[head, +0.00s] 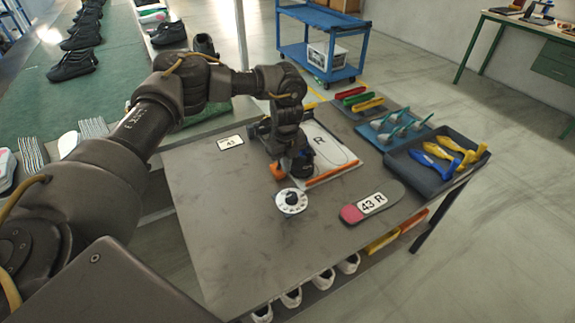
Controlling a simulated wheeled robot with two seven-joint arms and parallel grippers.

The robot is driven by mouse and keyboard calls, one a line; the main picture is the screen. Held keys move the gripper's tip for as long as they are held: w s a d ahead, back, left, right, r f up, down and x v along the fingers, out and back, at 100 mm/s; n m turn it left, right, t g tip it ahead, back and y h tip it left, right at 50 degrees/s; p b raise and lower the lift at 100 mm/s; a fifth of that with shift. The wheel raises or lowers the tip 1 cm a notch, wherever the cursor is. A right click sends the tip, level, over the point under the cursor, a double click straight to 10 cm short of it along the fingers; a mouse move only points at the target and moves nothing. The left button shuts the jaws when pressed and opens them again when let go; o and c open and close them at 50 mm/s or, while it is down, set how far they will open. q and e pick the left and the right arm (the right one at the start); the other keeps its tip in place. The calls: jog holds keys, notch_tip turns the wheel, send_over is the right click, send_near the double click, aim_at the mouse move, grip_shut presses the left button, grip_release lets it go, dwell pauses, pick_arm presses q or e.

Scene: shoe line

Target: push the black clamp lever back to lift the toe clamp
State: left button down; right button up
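A white board marked R (338,152) with an orange front edge lies on the grey table, beyond and right of my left gripper. My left gripper (292,172) points down at the near left part of this board. Its fingertips are small and dark here, and I cannot tell whether they are open or touch anything. An orange piece (278,171) shows just left of the fingertips. The black clamp lever and the toe clamp cannot be picked out; my arm and gripper cover much of that spot. My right gripper is not in view.
On the grey table (225,235) are a white dial (291,201), a 43 R insole (370,203), a 43 card (231,142), a blue tray (395,128) of brushes and a dark tray (424,178) of yellow and blue tools. The table's front is clear. A green conveyor (115,75) carries shoes.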

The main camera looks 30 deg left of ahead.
pick_arm(q)
jog(key=shift+w+a+f, duration=0.1)
jog(key=shift+w+a, duration=0.2)
jog(key=shift+a, duration=0.2)
jog(key=shift+w+a+b, duration=0.3)
jog(key=shift+w+a, duration=0.15)
jog(key=shift+a, duration=0.3)
jog(key=shift+w+a+b, duration=0.25)
jog(key=shift+w+a, duration=0.25)
jog(key=shift+a, duration=0.25)
jog(key=shift+w+a+b, duration=0.3)
jog(key=shift+w+a, duration=0.15)
jog(key=shift+a, duration=0.3)
jog(key=shift+s+d, duration=0.1)
jog(key=shift+s+d+r+p, duration=0.25)
jog(key=shift+d+p, duration=0.15)
jog(key=shift+p, duration=0.35)
jog(key=shift+s+d+f, duration=0.1)
jog(key=shift+d+f, duration=0.05)
